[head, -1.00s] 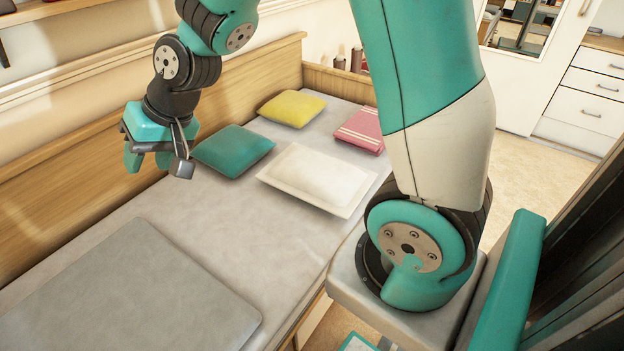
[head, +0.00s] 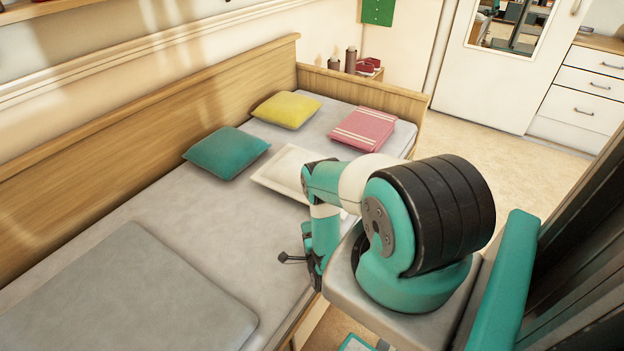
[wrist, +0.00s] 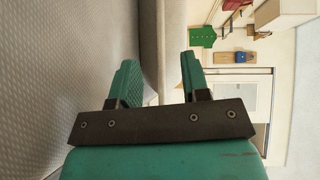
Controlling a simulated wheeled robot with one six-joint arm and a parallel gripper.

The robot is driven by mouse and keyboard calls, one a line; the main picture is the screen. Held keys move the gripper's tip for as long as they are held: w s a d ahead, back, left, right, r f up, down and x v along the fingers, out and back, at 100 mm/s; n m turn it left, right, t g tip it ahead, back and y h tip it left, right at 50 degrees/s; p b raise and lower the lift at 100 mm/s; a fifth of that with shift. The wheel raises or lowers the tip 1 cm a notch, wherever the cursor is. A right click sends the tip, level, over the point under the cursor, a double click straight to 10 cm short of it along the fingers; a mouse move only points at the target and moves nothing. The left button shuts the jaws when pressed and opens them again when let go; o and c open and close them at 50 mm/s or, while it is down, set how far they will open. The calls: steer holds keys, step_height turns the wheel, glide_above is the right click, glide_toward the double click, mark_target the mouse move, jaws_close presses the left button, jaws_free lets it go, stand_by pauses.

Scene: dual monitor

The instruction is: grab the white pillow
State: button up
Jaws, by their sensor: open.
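The white pillow (head: 283,169) lies flat on the bed (head: 195,225). In the head view my folded arm hides its right part. My gripper is behind my arm in the head view, low by the bed's front side, so its fingers are not clear there. In the wrist view my gripper (wrist: 158,82) shows two teal fingers spread apart with nothing between them. The white pillow is not recognizable in the wrist view.
A teal pillow (head: 227,153), a yellow pillow (head: 287,110) and a folded pink cloth (head: 361,129) lie near the white pillow. A wooden headboard (head: 130,130) runs along the wall. A grey blanket (head: 140,295) covers the near end.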

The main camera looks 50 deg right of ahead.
steer(key=shift+m+h, duration=0.8)
steer(key=s, duration=0.2)
steer(key=s+f, duration=0.1)
steer(key=s, duration=0.1)
steer(key=s+a+f, duration=0.1)
steer(key=s, duration=0.1)
steer(key=shift+w+d+f+b, duration=0.1)
steer(key=shift+w+f+b, duration=0.1)
steer(key=shift+b, duration=0.45)
steer(key=b+x, duration=0.4)
steer(key=b, duration=0.1)
steer(key=shift+f+b, duration=0.2)
steer(key=shift+b, duration=0.1)
steer(key=x, duration=0.6)
steer(key=shift+d+r, duration=0.1)
steer(key=shift+r, duration=0.3)
steer(key=shift+x, duration=3.2)
steer(key=shift+d+r, duration=0.1)
steer(key=shift+r, duration=0.1)
steer(key=shift+c, duration=0.2)
jaws_close()
